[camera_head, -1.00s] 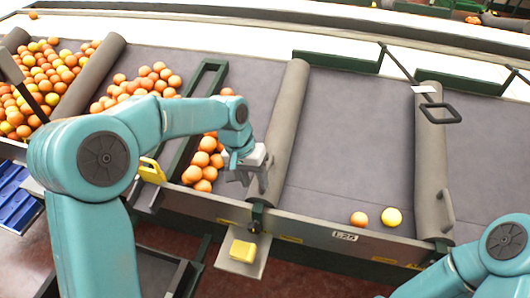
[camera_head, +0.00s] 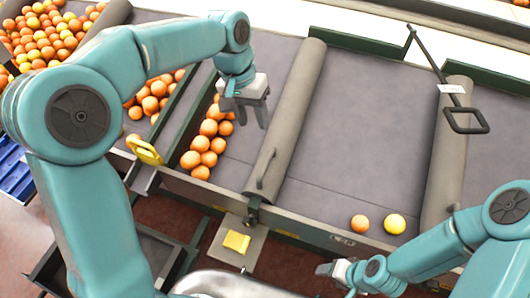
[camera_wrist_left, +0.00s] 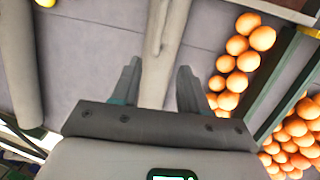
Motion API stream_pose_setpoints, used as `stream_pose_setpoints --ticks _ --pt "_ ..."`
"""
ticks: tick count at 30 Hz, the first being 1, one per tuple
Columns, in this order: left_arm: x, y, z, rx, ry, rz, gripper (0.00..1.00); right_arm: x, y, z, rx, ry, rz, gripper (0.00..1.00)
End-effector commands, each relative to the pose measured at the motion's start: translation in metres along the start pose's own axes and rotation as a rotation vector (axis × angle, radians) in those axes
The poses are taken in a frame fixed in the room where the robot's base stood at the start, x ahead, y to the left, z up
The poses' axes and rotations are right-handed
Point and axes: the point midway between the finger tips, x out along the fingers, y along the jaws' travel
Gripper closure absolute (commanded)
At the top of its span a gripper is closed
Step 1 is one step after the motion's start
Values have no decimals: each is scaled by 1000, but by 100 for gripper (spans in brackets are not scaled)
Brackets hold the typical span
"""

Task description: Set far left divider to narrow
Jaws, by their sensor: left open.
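A grey rounded divider (camera_head: 300,90) with a small handle (camera_head: 266,170) near its front end slopes across the belt in the middle of the head view. Another grey divider (camera_head: 113,14) is at the upper left, partly hidden by my left arm. My left gripper (camera_head: 248,118) is open and empty, just left of the middle divider and above the belt. In the left wrist view, a grey divider (camera_wrist_left: 163,45) runs between the open fingers, apart from them. My right gripper (camera_head: 327,271) is low in front of the belt; its jaws are too small to read.
Several oranges (camera_head: 208,143) lie left of the middle divider, beside a green rail (camera_head: 185,115). An orange (camera_head: 360,223) and a yellow fruit (camera_head: 395,224) lie in the wide right lane, left of a right divider (camera_head: 446,150). A yellow handle (camera_head: 145,151) sits by my left arm.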

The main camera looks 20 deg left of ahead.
Motion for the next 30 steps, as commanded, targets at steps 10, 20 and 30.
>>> stream_pose_setpoints --ticks 10,20,30 --pt "79 0 6 0 -7 -1 56 -6 -2 0 0 0 0 36" --pt "140 0 3 -1 -4 0 56 -13 -5 0 0 0 0 36" --pt "152 0 1 -2 0 0 56 -14 -5 0 0 0 0 36"
